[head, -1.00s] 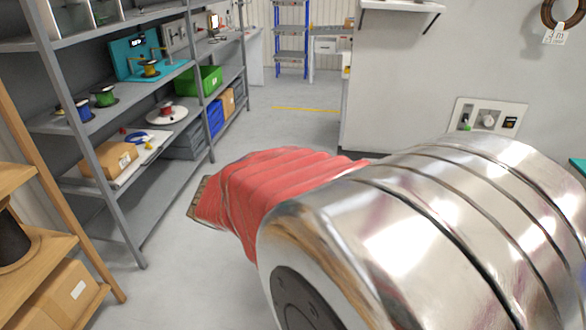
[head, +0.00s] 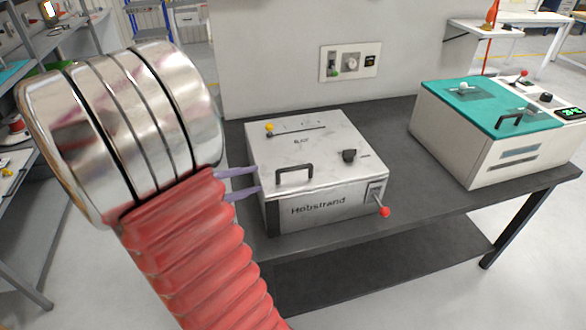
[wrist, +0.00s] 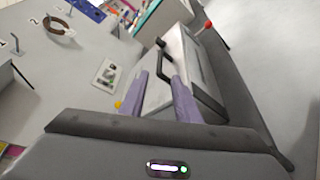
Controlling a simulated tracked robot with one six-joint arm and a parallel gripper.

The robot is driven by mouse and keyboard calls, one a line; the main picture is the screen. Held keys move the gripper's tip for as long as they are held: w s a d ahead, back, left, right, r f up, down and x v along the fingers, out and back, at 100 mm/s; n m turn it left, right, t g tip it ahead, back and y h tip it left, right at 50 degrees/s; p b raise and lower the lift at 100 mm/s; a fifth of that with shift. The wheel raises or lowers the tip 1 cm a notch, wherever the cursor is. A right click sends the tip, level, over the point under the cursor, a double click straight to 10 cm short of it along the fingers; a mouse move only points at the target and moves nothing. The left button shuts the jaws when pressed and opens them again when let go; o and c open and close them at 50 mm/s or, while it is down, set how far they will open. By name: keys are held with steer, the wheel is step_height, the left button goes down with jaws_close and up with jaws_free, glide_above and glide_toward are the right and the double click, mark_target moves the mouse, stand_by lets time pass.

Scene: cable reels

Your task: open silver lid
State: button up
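The silver lid (head: 325,142) lies shut on a silver box (head: 335,208) marked "Hobstrand", on a dark table. A black bar handle (head: 294,173) is near the lid's front edge. A small red-knobbed lever (head: 381,203) is on the front face at right. My gripper (head: 259,179) has two purple fingers apart and empty, pointing right at the box's left side, short of the handle. In the wrist view, the handle (wrist: 165,71) shows beyond and between the open fingers (wrist: 162,76). Whether a fingertip touches the box is unclear.
A beige box with a teal lid (head: 480,100) stands to the right on the same dark table (head: 400,150). A wall panel (head: 350,61) is behind the silver box. Shelves (head: 60,50) stand at the far left. The table top between the two boxes is clear.

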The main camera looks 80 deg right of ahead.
mark_target(294, 169)
steer(key=shift+x, duration=6.85)
steer(key=shift+a, duration=0.1)
jaws_close()
steer(key=shift+s+f, duration=0.1)
